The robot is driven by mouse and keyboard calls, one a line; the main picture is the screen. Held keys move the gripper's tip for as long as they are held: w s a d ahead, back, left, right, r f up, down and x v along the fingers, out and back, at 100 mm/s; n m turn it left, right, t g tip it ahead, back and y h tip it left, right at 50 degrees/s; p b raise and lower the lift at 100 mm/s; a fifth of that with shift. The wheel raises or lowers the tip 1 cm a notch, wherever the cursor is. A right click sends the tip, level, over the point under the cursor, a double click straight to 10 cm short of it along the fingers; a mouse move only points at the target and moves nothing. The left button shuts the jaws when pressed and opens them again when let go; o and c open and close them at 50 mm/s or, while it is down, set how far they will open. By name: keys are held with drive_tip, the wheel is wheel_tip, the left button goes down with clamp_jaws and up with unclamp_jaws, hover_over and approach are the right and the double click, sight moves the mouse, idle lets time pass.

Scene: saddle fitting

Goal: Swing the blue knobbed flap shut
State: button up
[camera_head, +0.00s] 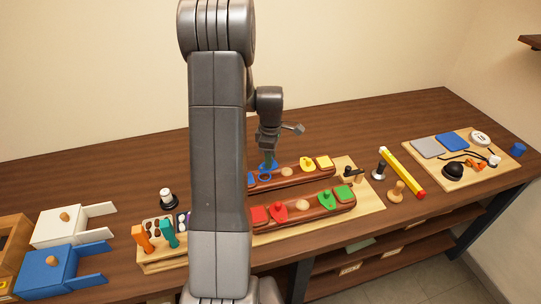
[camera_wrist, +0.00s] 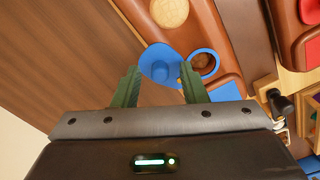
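The blue knobbed flap (camera_wrist: 160,62) stands swung off a blue ring (camera_wrist: 204,64) on the back brown leather piece (camera_head: 300,173). Through the ring a brown opening shows. In the head view the flap (camera_head: 268,166) is partly under my gripper (camera_head: 267,155). In the wrist view my gripper (camera_wrist: 160,68) has its two green fingers apart, with the flap between or just beyond the tips. The right fingertip is close to the ring. I cannot tell whether a finger touches the flap. My gripper looks empty.
The front leather piece (camera_head: 303,206) has red and green flaps; a yellow flap (camera_head: 306,168) sits on the back one. Both lie on a wooden board (camera_head: 369,205). Blue and white boxes are at left.

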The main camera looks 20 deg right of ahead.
sight(264, 166)
drive_tip(key=shift+c, duration=0.5)
clamp_jaws()
drive_tip(key=shift+s+m, duration=0.1)
drive_tip(key=shift+m, duration=0.2)
drive_tip(key=m+b, duration=0.1)
drive_tip(key=m, duration=0.1)
drive_tip(key=s+m+b, duration=0.1)
drive_tip(key=shift+f+m, duration=0.1)
drive_tip(key=shift+m, duration=0.3)
drive_tip(key=m, duration=0.1)
drive_tip(key=s+m+b, duration=0.1)
drive_tip(key=m, duration=0.1)
drive_tip(key=m+b, duration=0.1)
drive_tip(key=m, duration=0.1)
drive_tip(key=shift+s+a, duration=0.25)
drive_tip(key=shift+a, duration=0.05)
drive_tip(key=m, duration=0.2)
drive_tip(key=m+b, duration=0.1)
drive_tip(key=m, duration=0.1)
drive_tip(key=s+a+m, duration=0.1)
drive_tip(key=shift+a+m, duration=0.1)
drive_tip(key=shift+m, duration=0.3)
drive_tip(key=m, duration=0.2)
drive_tip(key=a+m, duration=0.1)
drive_tip(key=m, duration=0.1)
drive_tip(key=m+b, duration=0.1)
drive_tip(key=shift+s+a+m, duration=0.1)
drive_tip(key=shift+a+m, duration=0.2)
drive_tip(key=shift+m, duration=0.1)
